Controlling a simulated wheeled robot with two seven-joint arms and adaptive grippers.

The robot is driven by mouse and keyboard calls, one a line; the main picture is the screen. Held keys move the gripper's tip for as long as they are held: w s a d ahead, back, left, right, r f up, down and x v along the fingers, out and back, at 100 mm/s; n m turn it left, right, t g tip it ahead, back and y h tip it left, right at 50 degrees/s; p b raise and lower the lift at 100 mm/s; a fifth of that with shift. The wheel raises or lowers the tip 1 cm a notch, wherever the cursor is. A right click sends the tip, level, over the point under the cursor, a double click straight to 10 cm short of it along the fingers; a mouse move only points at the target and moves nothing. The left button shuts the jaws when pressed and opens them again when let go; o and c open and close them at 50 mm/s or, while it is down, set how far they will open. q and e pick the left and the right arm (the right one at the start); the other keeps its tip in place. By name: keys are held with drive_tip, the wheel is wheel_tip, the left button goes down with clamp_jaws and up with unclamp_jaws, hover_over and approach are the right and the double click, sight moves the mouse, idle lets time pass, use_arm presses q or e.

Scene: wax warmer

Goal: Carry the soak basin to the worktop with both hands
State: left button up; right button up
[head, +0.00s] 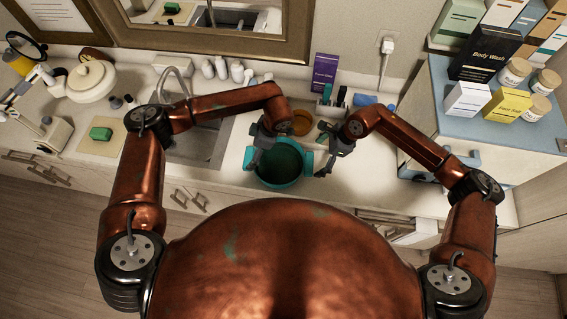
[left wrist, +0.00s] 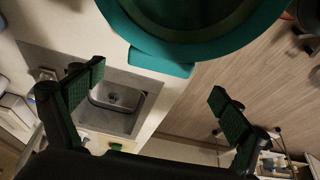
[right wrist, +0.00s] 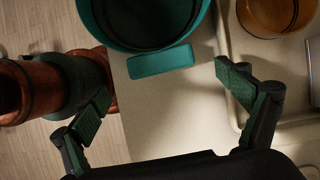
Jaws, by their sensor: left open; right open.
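The soak basin (head: 296,178) is a round teal bowl with a dark inside and a flat tab handle on each side. It stands on the counter (head: 228,176) near its front edge, right of the sink. My left gripper (head: 262,148) is open at the basin's left side; in the left wrist view the basin (left wrist: 190,50) and its tab (left wrist: 160,63) lie just beyond the spread fingers. My right gripper (head: 333,158) is open at the right side; in the right wrist view the other tab (right wrist: 160,62) lies beyond its fingers. Neither gripper visibly touches a tab.
An amber bowl (head: 302,122) stands close behind the basin. A sink (head: 205,145) with a tap lies to the left. A purple box (head: 324,72) and small bottles stand along the back wall. A blue-topped cabinet (head: 480,105) with boxes and jars rises at right.

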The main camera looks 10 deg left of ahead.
sight(248, 157)
use_arm(q)
drive_tip(key=shift+f, duration=0.1)
drive_tip(key=shift+a+f, duration=0.15)
drive_tip(key=shift+f, duration=0.4)
use_arm(e)
drive_tip(key=shift+a+f, duration=0.2)
drive_tip(key=shift+f, duration=0.35)
use_arm(q)
drive_tip(key=shift+x, duration=3.25)
use_arm(e)
drive_tip(key=shift+x, duration=3.3)
use_arm(q)
drive_tip(key=shift+c, duration=0.7)
use_arm(e)
drive_tip(key=shift+c, duration=0.7)
use_arm(q)
drive_tip(key=c, duration=2)
use_arm(e)
drive_tip(key=shift+w, duration=0.1)
drive_tip(key=c, duration=2.1)
use_arm(q)
drive_tip(key=shift+c, duration=0.2)
use_arm(e)
drive_tip(key=shift+o, duration=0.2)
drive_tip(key=shift+a+r, duration=0.1)
drive_tip(key=shift+r, duration=0.05)
